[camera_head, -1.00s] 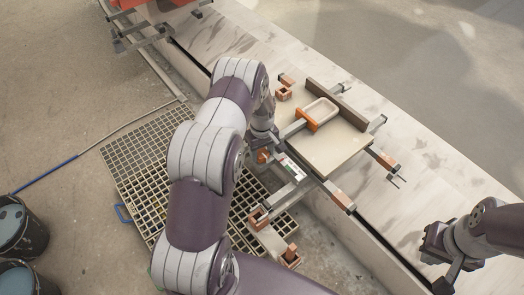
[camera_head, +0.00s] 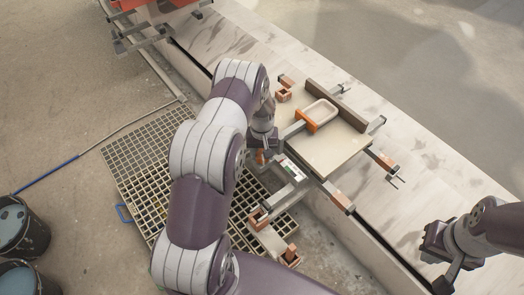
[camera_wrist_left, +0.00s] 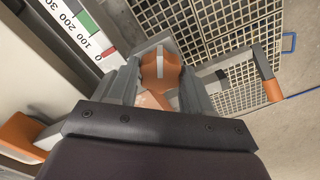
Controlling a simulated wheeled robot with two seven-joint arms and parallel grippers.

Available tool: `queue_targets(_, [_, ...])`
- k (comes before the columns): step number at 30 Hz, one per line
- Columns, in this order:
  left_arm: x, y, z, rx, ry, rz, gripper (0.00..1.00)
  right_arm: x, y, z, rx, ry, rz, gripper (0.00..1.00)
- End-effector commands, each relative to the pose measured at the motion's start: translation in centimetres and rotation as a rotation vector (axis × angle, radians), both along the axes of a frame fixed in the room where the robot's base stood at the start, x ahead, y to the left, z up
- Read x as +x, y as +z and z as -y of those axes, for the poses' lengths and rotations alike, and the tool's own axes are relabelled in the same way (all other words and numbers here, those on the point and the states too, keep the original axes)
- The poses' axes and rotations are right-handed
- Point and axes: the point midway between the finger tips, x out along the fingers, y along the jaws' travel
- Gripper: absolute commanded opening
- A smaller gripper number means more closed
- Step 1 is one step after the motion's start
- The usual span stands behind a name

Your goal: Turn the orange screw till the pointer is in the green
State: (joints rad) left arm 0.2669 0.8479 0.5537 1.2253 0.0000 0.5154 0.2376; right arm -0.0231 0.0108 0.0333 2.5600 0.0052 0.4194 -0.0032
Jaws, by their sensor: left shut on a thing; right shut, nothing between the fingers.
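The orange screw (camera_wrist_left: 160,70), with a pale stripe across its head, sits between the two fingers of my left gripper (camera_wrist_left: 155,88) in the left wrist view. That gripper is shut on it. A white scale (camera_wrist_left: 92,32) marked 0 to 300 has a green band and a red mark near 0. I cannot make out the pointer for certain. My right gripper (camera_head: 432,243) is shut and empty at the right.
A pale board (camera_head: 328,152) carries a tray (camera_head: 320,110) beside an orange clamp piece. Grey bars with orange ends stick out around it. A floor grating (camera_head: 140,165) lies below, and dark buckets (camera_head: 30,235) stand at the left.

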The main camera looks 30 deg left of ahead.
Motion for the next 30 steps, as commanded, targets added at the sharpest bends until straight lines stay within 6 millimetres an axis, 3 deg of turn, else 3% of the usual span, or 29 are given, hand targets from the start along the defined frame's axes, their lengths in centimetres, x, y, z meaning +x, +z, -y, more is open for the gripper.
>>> queue_targets(21, [0.1, 0.1, 0.0, 0.001, -0.668, 0.003, 0.2, 0.0, 1.1, 0.0, 0.0, 0.0, 0.0, 0.0])
queue_targets(30, [0.1, 0.1, 0.1, 0.002, -0.876, 0.003, 0.2, 0.0, 1.2, 0.0, 0.0, 0.0, 0.0, 0.0])
